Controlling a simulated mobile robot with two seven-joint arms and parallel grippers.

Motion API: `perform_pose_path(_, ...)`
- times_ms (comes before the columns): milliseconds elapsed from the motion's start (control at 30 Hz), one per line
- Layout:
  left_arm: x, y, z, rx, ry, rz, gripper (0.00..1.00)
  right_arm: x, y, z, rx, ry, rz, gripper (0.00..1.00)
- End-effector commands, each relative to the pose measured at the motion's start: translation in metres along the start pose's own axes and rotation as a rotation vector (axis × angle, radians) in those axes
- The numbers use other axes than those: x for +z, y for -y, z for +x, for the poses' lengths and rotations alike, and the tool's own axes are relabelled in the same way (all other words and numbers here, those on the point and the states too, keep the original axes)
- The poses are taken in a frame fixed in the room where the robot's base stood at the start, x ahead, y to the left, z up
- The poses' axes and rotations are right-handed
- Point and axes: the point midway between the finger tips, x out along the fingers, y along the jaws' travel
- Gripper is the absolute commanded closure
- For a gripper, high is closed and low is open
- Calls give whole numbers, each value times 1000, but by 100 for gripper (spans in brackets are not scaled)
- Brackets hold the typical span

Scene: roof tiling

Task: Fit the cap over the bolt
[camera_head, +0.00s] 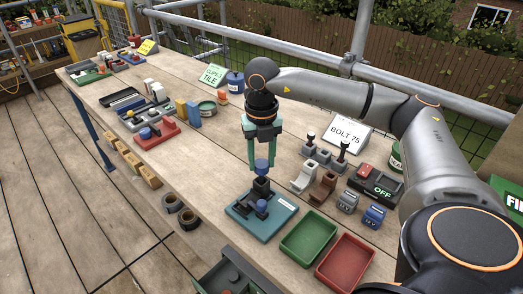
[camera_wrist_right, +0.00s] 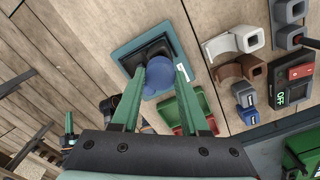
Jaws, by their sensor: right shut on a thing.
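My right gripper (camera_head: 262,164) points straight down with its green fingers shut on a small blue cap (camera_head: 262,165). The cap also shows large between the fingertips in the right wrist view (camera_wrist_right: 158,76). Directly below it, a dark upright post (camera_head: 261,184), which looks like the bolt, stands on a teal base plate (camera_head: 240,213). The cap looks right at the post's top; I cannot tell whether they touch. Another blue round piece (camera_head: 262,205) sits low at the post's front. What looks like my left gripper (camera_wrist_right: 69,125) is small at the wrist view's left; its jaws are unclear.
A green tray (camera_head: 309,238) and a red tray (camera_head: 345,262) lie right of the plate. White and brown hooked blocks (camera_head: 303,177), a switch box marked OFF (camera_head: 376,186) and a "BOLT 75" sign (camera_head: 347,134) stand behind. A red fixture (camera_head: 150,137) is to the left, with bare planks between.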

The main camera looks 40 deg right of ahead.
Motion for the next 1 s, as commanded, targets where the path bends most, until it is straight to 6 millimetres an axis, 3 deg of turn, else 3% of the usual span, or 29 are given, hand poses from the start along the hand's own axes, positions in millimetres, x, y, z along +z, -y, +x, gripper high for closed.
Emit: perform_pose_path(1000, 3, 0, 3, 0, 0, 0, 100, 0, 0, 7, 1, 1, 0, 100)
